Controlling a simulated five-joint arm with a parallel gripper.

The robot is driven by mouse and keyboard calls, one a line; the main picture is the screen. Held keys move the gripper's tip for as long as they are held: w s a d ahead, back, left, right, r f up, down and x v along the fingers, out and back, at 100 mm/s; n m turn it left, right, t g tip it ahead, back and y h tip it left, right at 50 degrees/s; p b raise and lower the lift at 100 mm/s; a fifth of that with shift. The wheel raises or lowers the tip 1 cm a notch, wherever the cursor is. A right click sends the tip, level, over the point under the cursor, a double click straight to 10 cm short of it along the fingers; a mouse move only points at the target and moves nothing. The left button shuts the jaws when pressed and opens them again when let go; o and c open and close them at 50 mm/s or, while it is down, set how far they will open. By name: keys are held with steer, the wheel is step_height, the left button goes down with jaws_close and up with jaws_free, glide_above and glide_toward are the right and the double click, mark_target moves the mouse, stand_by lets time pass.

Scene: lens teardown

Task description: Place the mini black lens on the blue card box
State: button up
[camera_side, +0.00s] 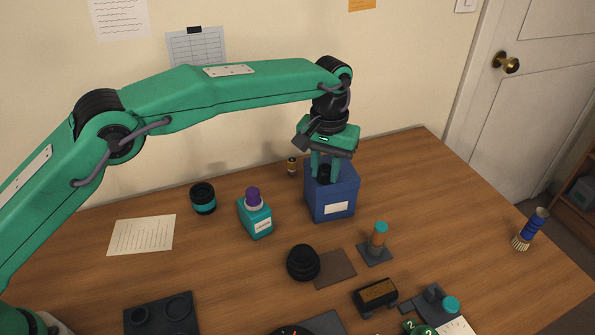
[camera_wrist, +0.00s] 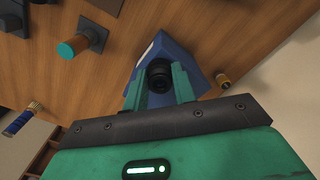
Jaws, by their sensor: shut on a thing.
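The blue card box (camera_side: 333,196) stands upright at the back of the table, with a white label on its front. My gripper (camera_side: 324,172) points down over the top of the box. It is shut on the mini black lens (camera_wrist: 159,73), which sits between the two green fingers in the wrist view. In the side view the lens is a small dark shape, partly hidden by the fingers. The blue box also shows behind the lens in the wrist view (camera_wrist: 190,57). I cannot tell whether the lens touches the box top.
A teal bottle with a purple cap (camera_side: 255,215) and a black-teal lens (camera_side: 203,198) stand left of the box. A small brass cylinder (camera_side: 292,167) is close behind-left. A larger black lens (camera_side: 303,263) and a teal-topped post (camera_side: 377,240) are in front.

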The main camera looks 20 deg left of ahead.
mark_target(326, 167)
steer(key=o, duration=1)
steer(key=shift+f, duration=0.1)
steer(key=shift+r, duration=3.85)
